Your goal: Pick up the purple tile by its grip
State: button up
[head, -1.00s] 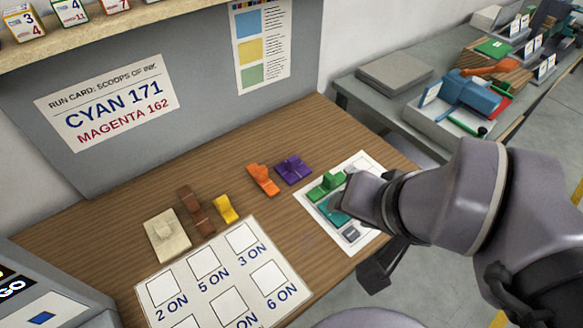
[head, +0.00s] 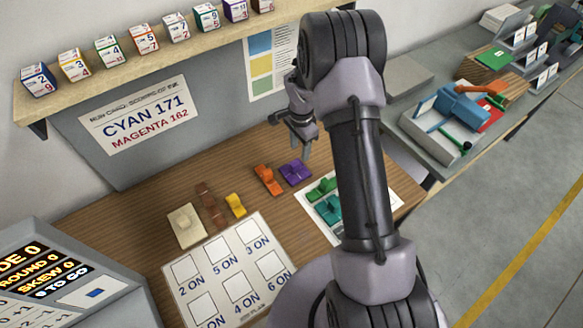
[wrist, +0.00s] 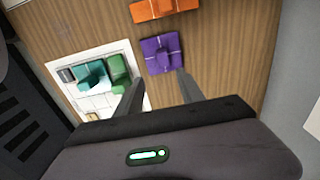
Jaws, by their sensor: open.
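The purple tile (head: 295,172) lies flat on the wooden table, with a raised grip on top. In the wrist view the purple tile (wrist: 161,53) sits just beyond my fingertips, a little above the middle. My gripper (head: 301,140) hangs above the table over the tile's area, fingers pointing down. In the wrist view my gripper (wrist: 158,80) is open, with nothing between the two fingers. The fingers are apart from the tile and above it.
An orange tile (head: 268,180) lies close left of the purple one. Green (head: 322,189) and teal (head: 328,208) tiles lie on a white sheet to the right. Yellow (head: 235,205), brown (head: 210,206) and cream (head: 185,226) tiles lie left. A shelf (head: 170,58) with boxes overhangs the back.

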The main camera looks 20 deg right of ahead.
aim_at(295, 164)
notch_tip(295, 164, down, 5)
jog(key=shift+w+r, duration=0.1)
jog(key=shift+w, duration=0.05)
jog(key=f, duration=0.2)
jog(key=a+f, duration=0.1)
jog(key=f, duration=0.2)
jog(key=shift+w+a+b, duration=0.1)
jog(key=shift+w+b, duration=0.1)
jog(key=shift+b, duration=0.2)
grip_shut()
